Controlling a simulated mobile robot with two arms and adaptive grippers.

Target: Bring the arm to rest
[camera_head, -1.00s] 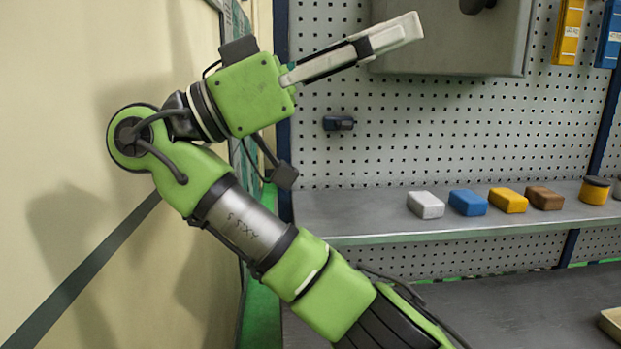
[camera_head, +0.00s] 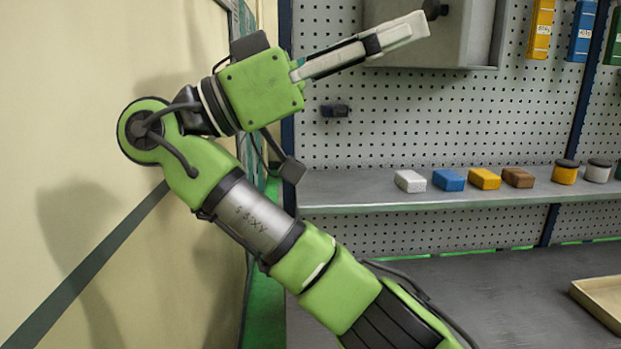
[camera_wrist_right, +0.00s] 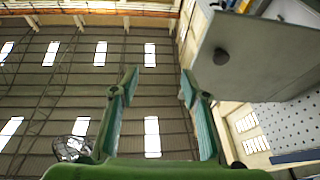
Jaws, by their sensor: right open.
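My green right arm (camera_head: 325,280) rises from the bottom of the head view toward the upper left and bends back at the wrist. My right gripper (camera_head: 412,30) points to the right and slightly up, its pale fingers seen edge-on in front of the grey box. In the right wrist view, my right gripper (camera_wrist_right: 158,85) has its two fingers spread apart with nothing between them. My left gripper is not in view.
A grey box (camera_head: 440,45) hangs on the perforated panel (camera_head: 425,120); it also shows at right in the wrist view (camera_wrist_right: 260,55). A shelf (camera_head: 340,188) holds white, blue, yellow and brown blocks and small jars. A tray (camera_head: 605,300) lies lower right. A wall (camera_head: 80,100) stands left.

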